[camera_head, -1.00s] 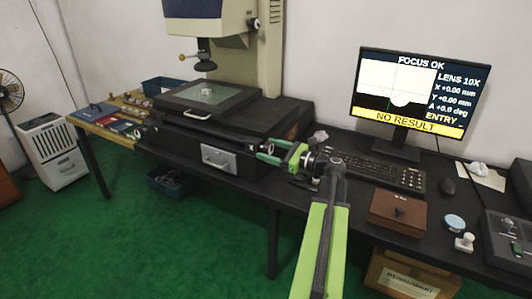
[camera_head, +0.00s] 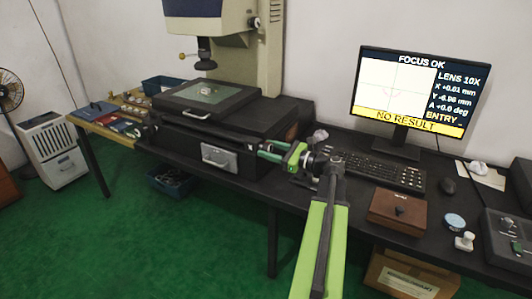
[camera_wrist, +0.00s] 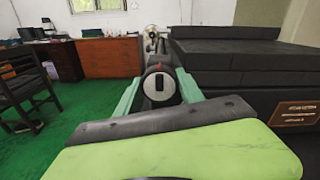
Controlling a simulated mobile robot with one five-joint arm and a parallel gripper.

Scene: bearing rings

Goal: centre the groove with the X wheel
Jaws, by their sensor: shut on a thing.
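My gripper (camera_head: 270,151) is at the right front of the measuring machine's stage base, shut on a dark round wheel. In the wrist view the wheel (camera_wrist: 160,86) sits between my two green fingers, with a white disc and dark bar on its face. Its X or Y label is not readable. The glass stage (camera_head: 190,101) carries a small pale part (camera_head: 207,92) beneath the lens (camera_head: 204,60). The monitor (camera_head: 415,90) reads FOCUS OK, LENS 10X, X +0.01, Y about -6.96, A +0.0 and NO RESULT. Its picture is mostly white with a faint pinkish arc and crosshair lines.
A keyboard (camera_head: 385,172), mouse (camera_head: 448,186) and brown box (camera_head: 397,207) lie on the dark bench right of my arm. A yellow side table (camera_head: 95,122) with small parts stands at left. Green floor is clear in front.

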